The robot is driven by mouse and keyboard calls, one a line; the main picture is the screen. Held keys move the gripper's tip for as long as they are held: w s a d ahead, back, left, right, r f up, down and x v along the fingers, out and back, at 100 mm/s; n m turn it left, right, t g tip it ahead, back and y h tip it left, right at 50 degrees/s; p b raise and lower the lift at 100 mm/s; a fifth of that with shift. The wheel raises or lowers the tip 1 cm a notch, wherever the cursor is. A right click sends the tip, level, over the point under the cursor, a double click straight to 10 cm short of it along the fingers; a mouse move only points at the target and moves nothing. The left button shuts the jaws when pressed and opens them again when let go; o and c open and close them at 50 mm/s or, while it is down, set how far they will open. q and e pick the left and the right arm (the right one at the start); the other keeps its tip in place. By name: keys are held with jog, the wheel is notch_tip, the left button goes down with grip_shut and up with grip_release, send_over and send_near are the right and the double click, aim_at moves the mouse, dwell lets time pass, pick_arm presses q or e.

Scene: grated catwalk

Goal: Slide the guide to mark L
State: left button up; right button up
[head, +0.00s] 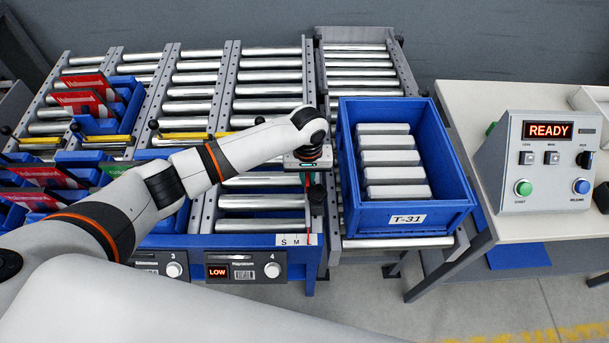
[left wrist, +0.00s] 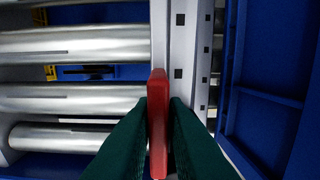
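The S M L mark strip (head: 296,240) is on the front edge of the roller lane in the head view, with L at its right end. A thin red line shows close by the L; I cannot tell if it is exactly on it. My left gripper (head: 307,181) points down at the lane's right rail, above and behind the strip. In the left wrist view, its dark green fingers (left wrist: 158,108) are closed against both sides of a red upright piece (left wrist: 158,132), apparently the guide's handle. Most of the guide is hidden by my arm and fingers. My right gripper is not in view.
A blue crate (head: 421,214) labelled T-31 with several grey blocks stands right of the lane. A control box (head: 538,165) reading READY sits on the right table. Blue bins with red packets (head: 80,103) lie left. Lane 4's panel (head: 245,271) reads LOW.

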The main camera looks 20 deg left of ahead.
pick_arm(q)
jog(key=o, duration=0.3)
jog(key=shift+d, duration=0.1)
jog(key=shift+r, duration=0.1)
notch_tip(320, 180, up, 12)
jog(key=b, duration=0.1)
jog(key=shift+f, duration=0.2)
dwell(0.5)
